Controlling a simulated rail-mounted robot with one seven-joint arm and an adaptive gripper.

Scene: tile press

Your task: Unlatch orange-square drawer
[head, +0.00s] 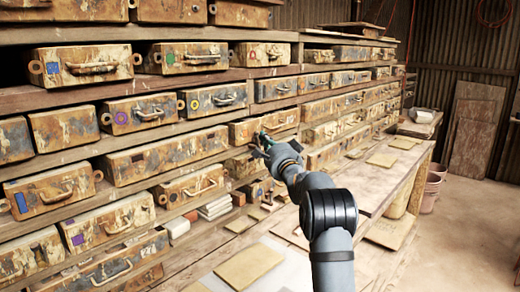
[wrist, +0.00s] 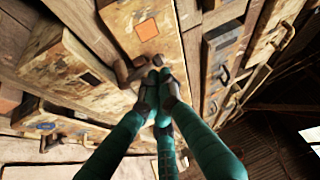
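The orange-square drawer (wrist: 165,45) has a weathered, paint-worn front with an orange square (wrist: 147,28) in the wrist view. A brown latch piece (wrist: 124,72) sticks out at the drawer's edge, just below the square. My gripper (wrist: 158,88) has teal fingers with dark tips drawn close together right beside the latch piece. Whether the tips touch it or have part of it between them is hard to tell. In the head view my gripper (head: 262,143) is up against the middle of the drawer shelf, and my arm hides part of the drawers behind it.
Neighbouring drawers crowd around, one with a dark square (wrist: 92,78) and one with a metal handle (wrist: 222,75). A wooden workbench (head: 375,185) with flat boards runs along the shelf's foot. Pink buckets (head: 432,190) stand on the floor beyond; the floor at right is open.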

